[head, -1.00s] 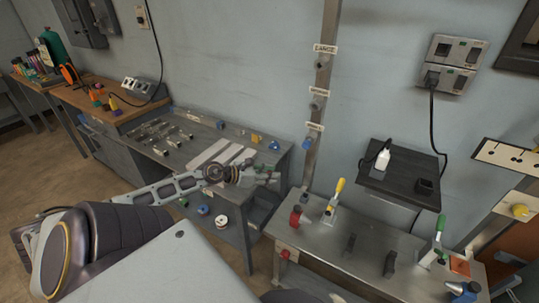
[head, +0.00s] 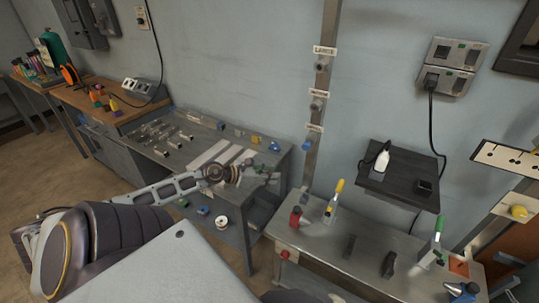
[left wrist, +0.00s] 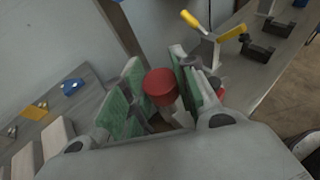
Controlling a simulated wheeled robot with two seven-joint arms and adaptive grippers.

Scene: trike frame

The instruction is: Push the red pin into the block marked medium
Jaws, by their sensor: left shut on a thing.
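My left gripper (head: 268,173) reaches in over the right end of the grey side table in the head view. In the left wrist view its green-padded fingers (left wrist: 158,98) are shut on the red pin (left wrist: 160,86), whose round red end shows between the pads. The pin cannot be made out in the head view. The block marked medium (head: 317,105) is the middle one of three on the upright metal post, right of and above my gripper. The pin is apart from it. My right gripper is not in view.
The block marked large (head: 320,66) sits above, and the lowest block (head: 308,145) holds something blue. A metal bench (head: 325,240) with a yellow-handled clamp (head: 335,203) and a red object (head: 295,216) stands below the post. Space before the post looks clear.

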